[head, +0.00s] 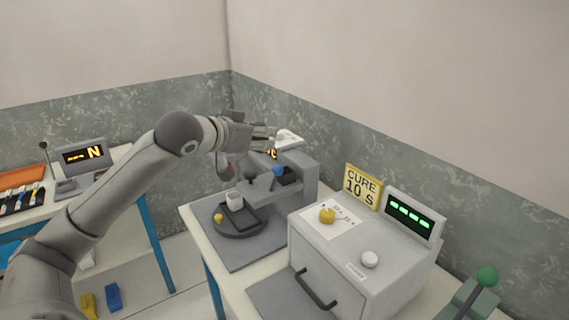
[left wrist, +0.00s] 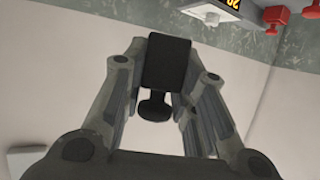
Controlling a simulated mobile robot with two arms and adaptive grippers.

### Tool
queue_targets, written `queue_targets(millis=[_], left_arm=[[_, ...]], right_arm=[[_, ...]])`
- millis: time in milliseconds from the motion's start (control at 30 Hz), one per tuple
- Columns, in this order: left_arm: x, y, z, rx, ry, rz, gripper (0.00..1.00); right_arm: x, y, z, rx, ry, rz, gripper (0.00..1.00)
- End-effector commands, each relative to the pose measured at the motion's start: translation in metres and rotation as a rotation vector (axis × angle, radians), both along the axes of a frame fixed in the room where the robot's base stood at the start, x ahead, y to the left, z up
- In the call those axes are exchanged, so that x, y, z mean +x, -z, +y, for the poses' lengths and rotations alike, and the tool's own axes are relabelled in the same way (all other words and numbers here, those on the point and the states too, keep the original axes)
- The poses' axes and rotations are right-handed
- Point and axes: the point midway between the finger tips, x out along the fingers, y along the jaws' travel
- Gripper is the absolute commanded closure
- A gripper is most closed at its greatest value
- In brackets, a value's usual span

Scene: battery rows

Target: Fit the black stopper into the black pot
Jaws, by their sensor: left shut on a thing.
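My left gripper (head: 264,132) is raised above the back of the grey press-like station. In the left wrist view its fingers (left wrist: 160,85) are shut on a black piece (left wrist: 167,62), a block shape with a narrow neck and a round knob end. It looks like the black stopper. In the head view the held piece is hidden or too small to make out. My right gripper is not in view.
A green-knobbed lever (head: 486,277) is at lower right. Another table (head: 120,165) stands at left.

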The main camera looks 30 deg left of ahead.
Motion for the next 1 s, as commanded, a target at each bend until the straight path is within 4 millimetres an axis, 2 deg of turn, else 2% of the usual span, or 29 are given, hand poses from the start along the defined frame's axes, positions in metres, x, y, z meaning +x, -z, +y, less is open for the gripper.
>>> queue_targets(millis=[100, 333, 500, 867, 1000], left_arm=[[0.025, 0.006, 0.002, -0.009, 0.000, 0.002, 0.97], [0.077, 0.030, 0.009, -0.007, 0.000, 0.002, 0.97], [0.103, 0.063, 0.013, -0.004, -0.001, 0.004, 0.97], [0.126, 0.092, 0.016, -0.002, 0.000, 0.002, 0.97], [0.127, 0.106, 0.016, -0.001, 0.001, 0.005, 0.97]], right_arm=[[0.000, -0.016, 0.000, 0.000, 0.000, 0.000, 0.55], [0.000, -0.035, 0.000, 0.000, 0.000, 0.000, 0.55], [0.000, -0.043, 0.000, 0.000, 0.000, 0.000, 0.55], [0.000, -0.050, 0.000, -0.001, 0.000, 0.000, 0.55], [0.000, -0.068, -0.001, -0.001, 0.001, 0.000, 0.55]])
